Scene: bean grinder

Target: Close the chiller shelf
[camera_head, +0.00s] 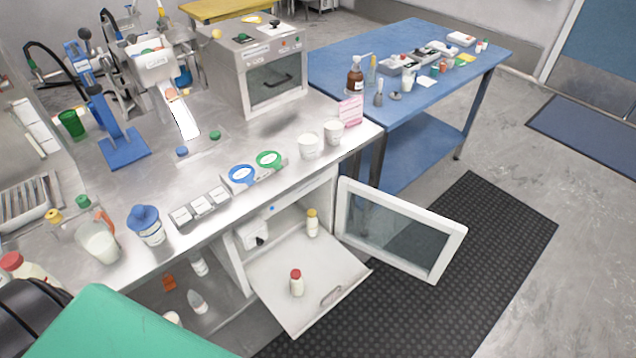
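The chiller shelf (325,289) is pulled out of the white chiller (233,262) under the steel counter. It is a pale flat tray with a grey handle (331,296) near its front edge. A red-capped bottle (297,284) stands on the shelf near its front left. A yellow-capped bottle (312,224) stands farther back, by the opening. The chiller's glass-paned door (401,232) is swung open to the right. Neither gripper shows; a green surface and a dark rounded part fill the lower left corner, and I cannot tell what they are.
The steel counter (325,109) above carries cups, a jug, an oven-like box (259,67) and a blue-based press (122,150). A blue table (410,100) stands at back right. The dark floor mat (490,225) in front of the chiller looks clear.

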